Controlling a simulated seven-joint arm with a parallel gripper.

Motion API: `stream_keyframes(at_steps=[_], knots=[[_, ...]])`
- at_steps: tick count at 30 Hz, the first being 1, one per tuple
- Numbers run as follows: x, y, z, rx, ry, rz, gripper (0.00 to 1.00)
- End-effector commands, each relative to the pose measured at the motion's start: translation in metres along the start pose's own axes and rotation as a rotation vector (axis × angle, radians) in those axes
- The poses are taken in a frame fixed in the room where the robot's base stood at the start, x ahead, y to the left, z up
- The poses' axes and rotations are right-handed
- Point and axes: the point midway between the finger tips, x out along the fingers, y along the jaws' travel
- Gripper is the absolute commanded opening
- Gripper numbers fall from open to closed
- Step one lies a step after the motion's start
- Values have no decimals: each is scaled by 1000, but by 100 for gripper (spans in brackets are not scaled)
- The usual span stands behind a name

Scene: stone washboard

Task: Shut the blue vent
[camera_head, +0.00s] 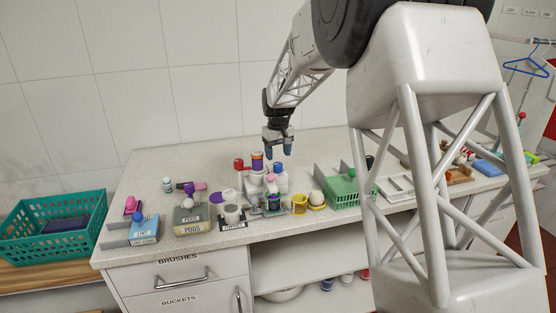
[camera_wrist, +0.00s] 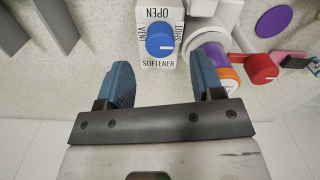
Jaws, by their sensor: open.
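The blue vent knob (camera_wrist: 160,40) sits on a small white plate (camera_wrist: 147,9) in the wrist view. A white mark on the knob points to the right. My gripper (camera_wrist: 160,72) is open and empty, its blue fingers spread to either side below the knob, not touching it as far as I can see.
A purple and orange cylinder (camera_wrist: 212,54) stands close by my right finger in the wrist view, with a red knob (camera_wrist: 262,68) farther right. Grey upright dividers (camera_wrist: 55,22) are at the left. A green basket (camera_head: 344,191) and grey PODS box (camera_head: 189,219) flank the cluttered counter.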

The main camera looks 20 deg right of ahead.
Motion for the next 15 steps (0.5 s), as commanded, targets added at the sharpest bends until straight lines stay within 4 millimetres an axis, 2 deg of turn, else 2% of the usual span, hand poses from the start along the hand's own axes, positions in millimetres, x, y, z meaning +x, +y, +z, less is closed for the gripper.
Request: stream_keyframes(at_steps=[6, 15], knots=[[-26, 0, 0, 0, 2, 0, 61], [-37, 0, 0, 0, -1, 0, 61]])
